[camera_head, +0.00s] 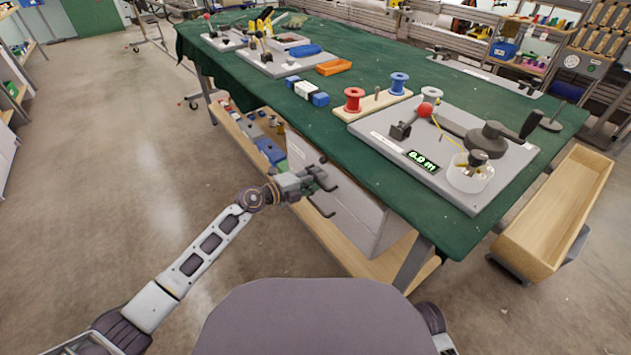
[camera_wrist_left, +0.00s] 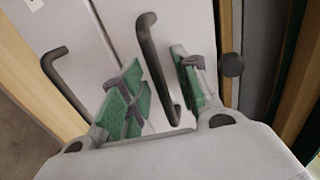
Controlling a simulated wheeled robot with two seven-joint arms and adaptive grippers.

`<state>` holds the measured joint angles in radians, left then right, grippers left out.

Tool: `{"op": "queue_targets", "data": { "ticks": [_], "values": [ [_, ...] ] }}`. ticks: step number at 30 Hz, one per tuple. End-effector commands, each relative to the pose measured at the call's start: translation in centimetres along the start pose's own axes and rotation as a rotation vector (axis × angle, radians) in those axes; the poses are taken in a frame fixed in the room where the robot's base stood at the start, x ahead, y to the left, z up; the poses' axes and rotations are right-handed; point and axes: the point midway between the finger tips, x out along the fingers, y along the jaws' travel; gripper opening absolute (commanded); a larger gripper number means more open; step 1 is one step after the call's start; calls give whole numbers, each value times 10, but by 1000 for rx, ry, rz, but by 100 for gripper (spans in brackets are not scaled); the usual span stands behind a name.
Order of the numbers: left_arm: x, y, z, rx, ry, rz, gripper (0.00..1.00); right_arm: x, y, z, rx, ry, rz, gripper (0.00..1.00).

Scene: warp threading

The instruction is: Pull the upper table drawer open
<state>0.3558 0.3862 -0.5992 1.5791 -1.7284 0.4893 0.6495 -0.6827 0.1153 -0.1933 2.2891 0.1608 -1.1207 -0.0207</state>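A white drawer cabinet (camera_head: 362,222) stands under the table, with its front facing my left arm. In the left wrist view, two dark bar handles show on its pale front. The upper drawer's handle (camera_wrist_left: 158,62) is nearer the table side, and the lower handle (camera_wrist_left: 62,80) is to its left. My left gripper (camera_head: 316,181) is at the cabinet front. In the wrist view its green-padded fingers (camera_wrist_left: 158,75) are open, one on each side of the upper handle. Gaps show between the pads and the bar. The upper drawer (camera_wrist_left: 185,20) looks shut. My right gripper is out of view.
The green-covered table (camera_head: 345,133) overhangs the cabinet and carries several devices and spools. A wooden shelf (camera_head: 335,240) runs beneath, with several coloured items (camera_head: 268,150) left of the cabinet. A wooden bin (camera_head: 555,215) stands at the right. The floor (camera_head: 130,150) at left is clear.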

Motion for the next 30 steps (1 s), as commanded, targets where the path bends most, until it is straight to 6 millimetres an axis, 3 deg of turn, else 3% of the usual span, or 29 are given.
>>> {"op": "queue_targets", "data": {
  "ticks": [9,17,30],
  "values": [
    [1,0,0,0,1,0,31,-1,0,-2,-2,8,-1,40],
    [1,0,0,-1,1,0,0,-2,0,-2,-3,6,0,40],
    [0,0,0,-1,1,1,0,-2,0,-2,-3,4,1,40]
  ]
}}
